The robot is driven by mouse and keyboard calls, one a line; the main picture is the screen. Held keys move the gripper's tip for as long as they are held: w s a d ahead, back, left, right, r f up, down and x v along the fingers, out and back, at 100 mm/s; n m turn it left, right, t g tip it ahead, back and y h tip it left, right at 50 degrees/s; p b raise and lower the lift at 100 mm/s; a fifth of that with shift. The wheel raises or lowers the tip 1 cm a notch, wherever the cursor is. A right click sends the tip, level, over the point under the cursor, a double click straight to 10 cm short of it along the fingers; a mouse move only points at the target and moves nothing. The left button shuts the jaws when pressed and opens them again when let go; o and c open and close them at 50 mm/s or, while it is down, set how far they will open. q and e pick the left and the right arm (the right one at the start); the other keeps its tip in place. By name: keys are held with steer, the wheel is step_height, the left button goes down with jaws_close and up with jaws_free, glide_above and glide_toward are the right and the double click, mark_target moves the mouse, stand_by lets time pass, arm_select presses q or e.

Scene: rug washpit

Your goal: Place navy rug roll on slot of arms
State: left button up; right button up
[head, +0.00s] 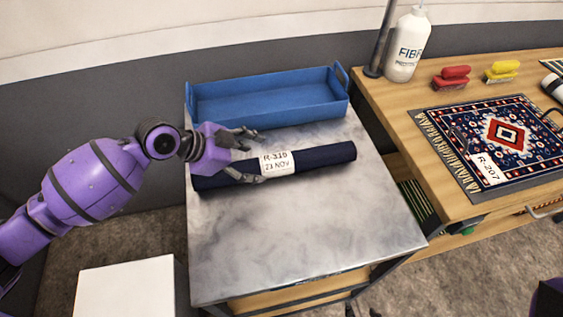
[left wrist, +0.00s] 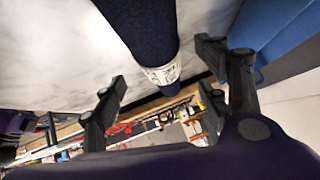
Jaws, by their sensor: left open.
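The navy rug roll (head: 325,157) lies on the grey metal-topped table (head: 310,235), with a white label reading R-310, 23 NOV around its middle. My left gripper (head: 258,157) is open over the roll's left part, one finger on the far side and one on the near side. In the left wrist view the roll (left wrist: 148,25) runs between the spread fingers of the gripper (left wrist: 160,72), its label near them. Whether the fingers touch it I cannot tell. I cannot make out any slot of arms. My right gripper is not in view.
A blue tray (head: 270,101) stands behind the roll. On the wooden bench (head: 400,120) at right are a white bottle (head: 407,45), red and yellow brushes, and a patterned rug (head: 475,133). A white block (head: 127,287) is at lower left. The table's front is clear.

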mark_target(267, 161)
arm_select(q)
steer(key=x, duration=0.7)
steer(key=shift+d+r+p, duration=0.15)
steer(key=shift+r+p, duration=0.05)
steer(key=shift+p, duration=0.2)
steer(key=shift+s, duration=0.1)
steer(key=c, duration=1.7)
jaws_close()
steer(key=shift+r, duration=0.2)
